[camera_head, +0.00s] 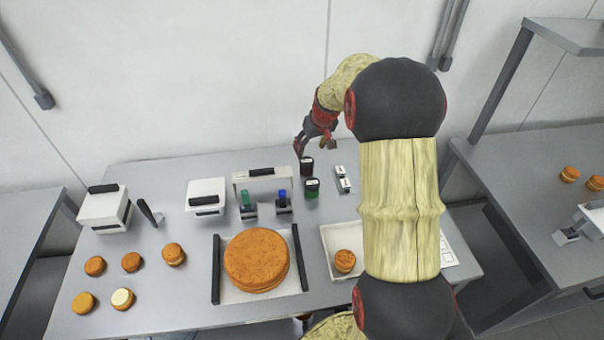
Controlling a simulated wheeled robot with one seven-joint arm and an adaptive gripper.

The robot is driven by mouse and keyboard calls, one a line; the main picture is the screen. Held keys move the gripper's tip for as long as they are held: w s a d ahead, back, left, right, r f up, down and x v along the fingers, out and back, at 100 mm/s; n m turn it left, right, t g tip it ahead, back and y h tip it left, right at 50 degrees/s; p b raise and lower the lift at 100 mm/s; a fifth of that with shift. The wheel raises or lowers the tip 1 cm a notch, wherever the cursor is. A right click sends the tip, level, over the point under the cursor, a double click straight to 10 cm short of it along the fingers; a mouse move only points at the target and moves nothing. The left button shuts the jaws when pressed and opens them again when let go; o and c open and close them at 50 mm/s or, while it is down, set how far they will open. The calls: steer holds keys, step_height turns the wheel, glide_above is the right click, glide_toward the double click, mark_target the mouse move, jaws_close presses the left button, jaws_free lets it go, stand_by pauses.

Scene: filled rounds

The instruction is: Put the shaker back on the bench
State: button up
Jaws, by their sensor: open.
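Two small dark-lidded containers that look like shakers stand upright on the grey bench (165,230) near its back. One is a dark shaker (306,166); in front of it is a green shaker (312,188). My gripper (317,149) is open at the back of the bench, above and behind the dark shaker. One finger appears just over the dark shaker's lid; I cannot tell whether they touch. Nothing shows between the fingers.
A tray with a large round cake (256,259) lies at front centre. A white tray (338,233) with a small round is right of it, partly behind my arm. White boxes (206,198), a stand (262,174) and several small rounds (131,262) occupy the left.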

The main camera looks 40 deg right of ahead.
steer(key=s+a+r+n, duration=0.1)
steer(key=s+a+r, duration=0.4)
steer(key=a+r, duration=0.3)
steer(key=s+a+r, duration=0.6)
steer(key=a, duration=0.4)
steer(key=s+a+r, duration=0.1)
steer(key=s+a, duration=0.5)
steer(key=s, duration=0.4)
steer(key=s+a+r+n+t, duration=0.1)
steer(key=s+a, duration=0.5)
steer(key=s, duration=0.4)
steer(key=shift+s+r+y, duration=0.15)
steer(key=shift+s+y, duration=0.15)
steer(key=shift+y, duration=0.1)
step_height(320, 180, down, 4)
steer(key=b, duration=0.3)
steer(key=shift+r+b, duration=0.2)
steer(key=shift+b, duration=0.1)
